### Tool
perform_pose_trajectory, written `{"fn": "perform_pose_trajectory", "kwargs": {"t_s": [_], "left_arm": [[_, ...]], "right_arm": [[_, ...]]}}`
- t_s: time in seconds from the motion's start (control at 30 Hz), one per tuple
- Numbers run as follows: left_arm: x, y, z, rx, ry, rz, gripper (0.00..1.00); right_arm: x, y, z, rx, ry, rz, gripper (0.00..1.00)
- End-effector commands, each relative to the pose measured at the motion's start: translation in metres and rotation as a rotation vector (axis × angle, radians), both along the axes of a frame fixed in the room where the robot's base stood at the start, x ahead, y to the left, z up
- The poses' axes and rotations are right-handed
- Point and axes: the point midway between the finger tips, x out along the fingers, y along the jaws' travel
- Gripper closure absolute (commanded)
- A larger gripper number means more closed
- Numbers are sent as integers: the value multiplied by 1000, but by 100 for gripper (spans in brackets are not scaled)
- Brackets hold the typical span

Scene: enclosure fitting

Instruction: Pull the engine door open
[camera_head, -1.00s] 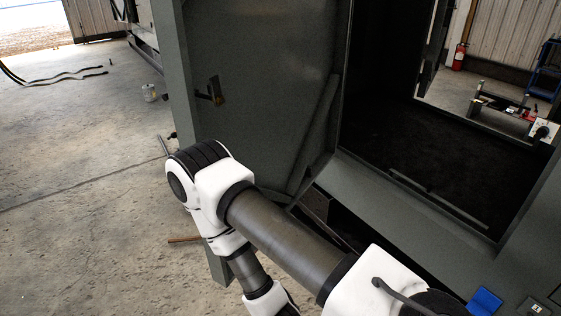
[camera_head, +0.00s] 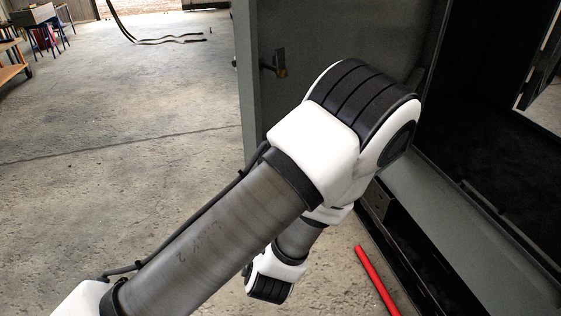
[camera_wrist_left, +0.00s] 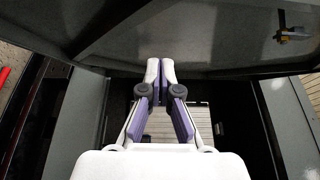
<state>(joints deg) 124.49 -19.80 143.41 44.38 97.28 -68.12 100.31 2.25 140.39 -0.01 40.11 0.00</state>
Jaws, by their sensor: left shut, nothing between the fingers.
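The grey engine door (camera_head: 345,35) stands swung out from the dark enclosure opening in the head view, its free edge to the left. A small latch (camera_head: 279,62) sits on its face. In the left wrist view the door panel (camera_wrist_left: 215,45) spans the top, with the latch (camera_wrist_left: 292,34) at upper right. My left gripper (camera_wrist_left: 160,66) is shut and empty, its fingertips at the panel's lower part; I cannot tell whether they touch. My arm covers part of the door in the head view, and no fingers show there. My right gripper is not in view.
The enclosure frame (camera_head: 440,215) and its dark interior lie at right. A red bar (camera_head: 376,280) shows near the frame's base. Open concrete floor (camera_head: 130,140) lies left, with black hoses (camera_head: 150,38) and a wooden bench (camera_head: 12,65) farther back.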

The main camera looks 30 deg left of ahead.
Motion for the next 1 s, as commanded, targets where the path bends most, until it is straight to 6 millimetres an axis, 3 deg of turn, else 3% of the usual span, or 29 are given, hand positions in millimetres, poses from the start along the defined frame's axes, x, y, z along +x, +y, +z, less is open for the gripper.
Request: {"fn": "perform_pose_trajectory", "kwargs": {"t_s": [0.03,0.37,0.4,0.6,0.8,1.0], "left_arm": [[5,3,-9,-5,-6,4,100],[37,21,-13,-9,-7,0,100],[46,25,0,-13,-1,0,100],[83,48,1,-12,1,3,100],[89,75,0,-10,2,1,100],[92,82,-2,-7,2,-2,100]], "right_arm": [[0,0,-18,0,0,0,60],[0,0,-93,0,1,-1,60],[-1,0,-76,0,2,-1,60],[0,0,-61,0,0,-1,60],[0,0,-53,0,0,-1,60],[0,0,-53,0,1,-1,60]]}}
